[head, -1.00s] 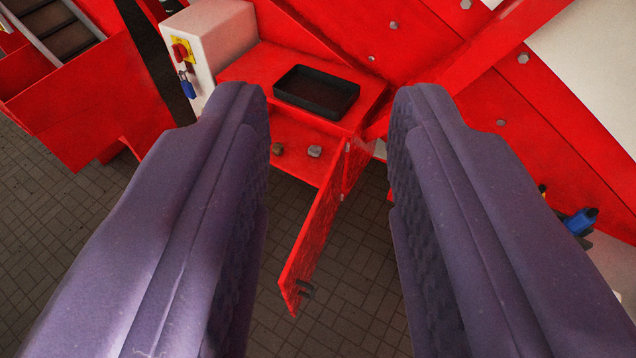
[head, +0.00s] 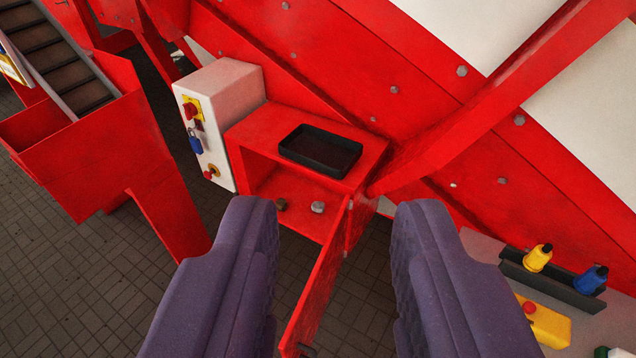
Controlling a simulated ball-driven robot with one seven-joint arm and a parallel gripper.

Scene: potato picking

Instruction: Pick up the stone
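The stone looks to be the grey lump (head: 318,207) on the floor of an open red cabinet (head: 262,176). A darker, brownish lump (head: 282,204), perhaps a potato, lies just left of it, partly behind my left finger's tip. My gripper (head: 334,215) is open and empty, its two purple padded fingers wide apart. Both lumps appear between or near the fingertips in the picture, but are farther away than the fingers and untouched.
A black tray (head: 320,143) sits on the cabinet top. The open red door (head: 318,290) juts toward me between the fingers. A white control box (head: 222,120) stands left; a red beam (head: 500,100) slants right. Yellow and blue bottles (head: 538,258) stand at lower right.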

